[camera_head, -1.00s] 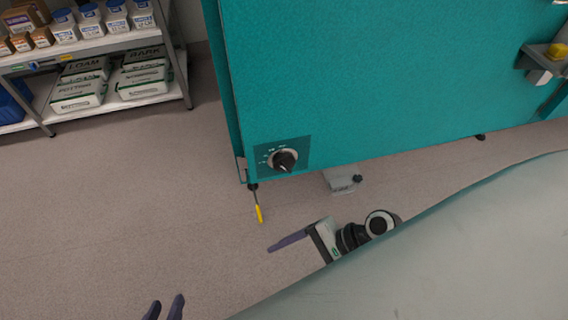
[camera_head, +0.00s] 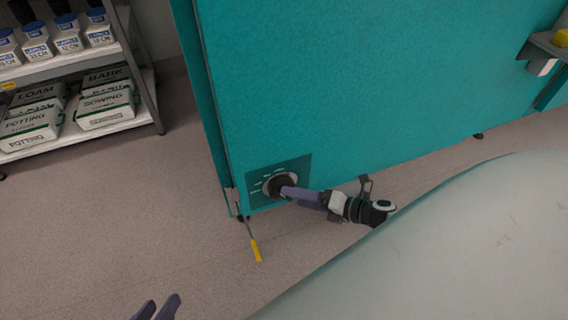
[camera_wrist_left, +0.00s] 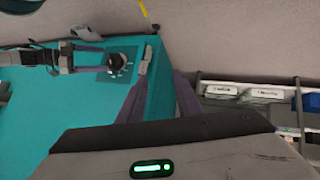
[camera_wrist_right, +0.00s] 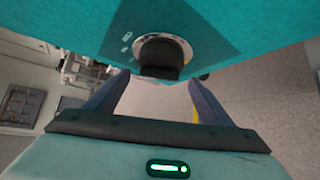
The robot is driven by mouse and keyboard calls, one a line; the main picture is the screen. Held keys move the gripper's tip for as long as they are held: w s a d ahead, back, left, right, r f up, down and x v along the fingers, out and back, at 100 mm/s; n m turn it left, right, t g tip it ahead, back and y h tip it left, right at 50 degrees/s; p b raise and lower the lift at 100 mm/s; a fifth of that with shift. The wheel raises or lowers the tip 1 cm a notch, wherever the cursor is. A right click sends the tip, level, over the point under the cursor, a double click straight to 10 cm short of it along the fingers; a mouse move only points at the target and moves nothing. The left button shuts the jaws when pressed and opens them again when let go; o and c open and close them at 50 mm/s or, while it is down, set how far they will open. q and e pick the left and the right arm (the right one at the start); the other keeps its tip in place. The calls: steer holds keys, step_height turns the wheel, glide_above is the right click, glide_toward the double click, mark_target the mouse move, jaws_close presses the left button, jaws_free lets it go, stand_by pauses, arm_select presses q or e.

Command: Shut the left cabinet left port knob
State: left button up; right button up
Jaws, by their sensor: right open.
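The round black knob (camera_head: 278,184) sits on a darker panel with printed marks, low at the left corner of the teal cabinet (camera_head: 340,90). My right gripper (camera_head: 289,192) is at the knob in the head view, its fingers pointing at it. In the right wrist view the knob (camera_wrist_right: 160,58) lies ahead, between the two open fingers (camera_wrist_right: 157,82); I cannot tell whether they touch it. The left wrist view also shows the knob (camera_wrist_left: 117,63). My left gripper (camera_head: 157,307) is open and empty at the bottom left, away from the cabinet. The dial's setting is unreadable.
A shelf rack (camera_head: 140,100) with labelled bottles and bags stands at the upper left. A yellow-handled thin tool (camera_head: 256,250) is by the cabinet's lower corner. A large pale surface (camera_head: 450,250) fills the lower right. The floor at left is clear.

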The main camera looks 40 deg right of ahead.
steer(key=b+x, duration=0.1)
steer(key=x, duration=0.3)
steer(key=shift+w+f, duration=0.1)
steer(key=shift+f, duration=0.05)
steer(key=shift+w+a+b, duration=0.3)
steer(key=shift+w+b, duration=0.1)
steer(key=shift+w, duration=0.05)
arm_select(q)
steer(key=shift+w+d+r+t+h, duration=0.15)
steer(key=shift+d+r+t+h, duration=0.35)
steer(key=shift+r, duration=0.4)
steer(key=shift+d, duration=0.1)
arm_select(e)
steer(key=c, duration=0.8)
arm_select(q)
steer(key=shift+r, duration=0.2)
arm_select(e)
steer(key=shift+c, duration=0.2)
